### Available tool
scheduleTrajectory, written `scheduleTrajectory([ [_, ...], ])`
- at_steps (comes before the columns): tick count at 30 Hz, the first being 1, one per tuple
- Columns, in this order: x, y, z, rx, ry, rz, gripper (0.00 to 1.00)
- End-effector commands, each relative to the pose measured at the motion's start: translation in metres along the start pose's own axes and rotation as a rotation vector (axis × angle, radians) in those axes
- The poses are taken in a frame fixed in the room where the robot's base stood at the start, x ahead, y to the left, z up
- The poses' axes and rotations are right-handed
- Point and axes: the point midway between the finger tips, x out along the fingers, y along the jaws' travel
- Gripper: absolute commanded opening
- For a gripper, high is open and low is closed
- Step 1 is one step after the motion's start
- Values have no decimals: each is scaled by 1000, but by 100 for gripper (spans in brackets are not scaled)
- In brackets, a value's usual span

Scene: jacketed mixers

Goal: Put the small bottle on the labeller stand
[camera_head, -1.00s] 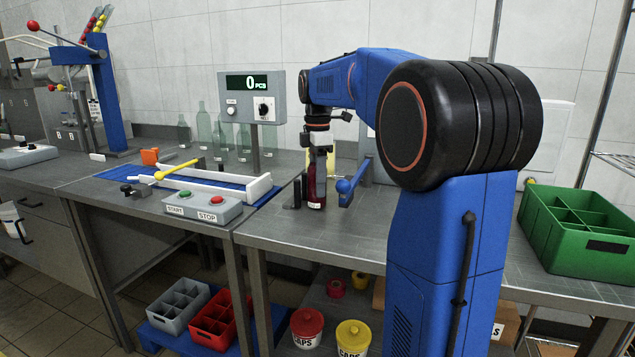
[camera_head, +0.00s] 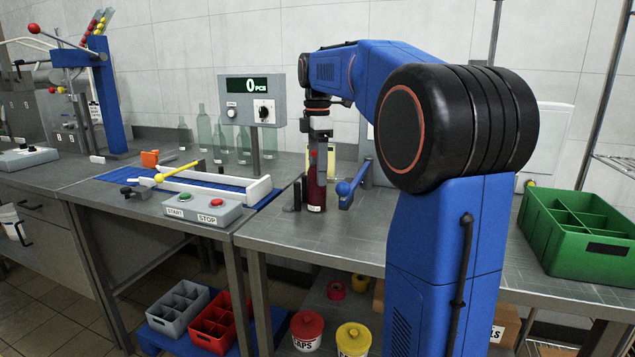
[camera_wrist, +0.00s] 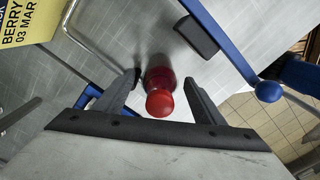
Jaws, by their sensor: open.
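The small bottle, dark red with a red cap, stands upright on the bench between a black block and a blue ball-ended lever; it shows in the head view (camera_head: 316,192) and in the wrist view (camera_wrist: 160,80). The blue lever (camera_head: 350,188) and black block (camera_head: 297,192) appear to belong to the labeller stand; its base under the bottle cannot be made out. My gripper (camera_head: 318,160) is above the bottle, pointing down. In the wrist view, its fingers (camera_wrist: 161,84) are apart on either side of the bottle, with gaps visible.
A yellow label card (camera_wrist: 22,28) reading BERRY 03 MAR stands close behind. A counter display (camera_head: 252,98) and a START/STOP box (camera_head: 202,208) are to the left. A green divided crate (camera_head: 580,230) sits at right. Bench between crate and lever is partly hidden by my arm.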

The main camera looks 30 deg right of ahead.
Motion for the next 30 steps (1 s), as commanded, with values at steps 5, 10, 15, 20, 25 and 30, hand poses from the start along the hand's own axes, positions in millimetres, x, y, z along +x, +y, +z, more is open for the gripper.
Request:
scheduleTrajectory([
  [5, -36, 1, 0, 0, 0, 2, 63],
  [10, -61, 0, 0, 0, 0, 2, 63],
  [15, -74, 0, 0, 0, 0, 1, 63],
  [20, -76, 0, 0, 0, 0, 0, 63],
  [25, -76, 0, 0, 0, 0, 0, 63],
  [30, -76, 0, 0, 0, 0, 0, 63],
])
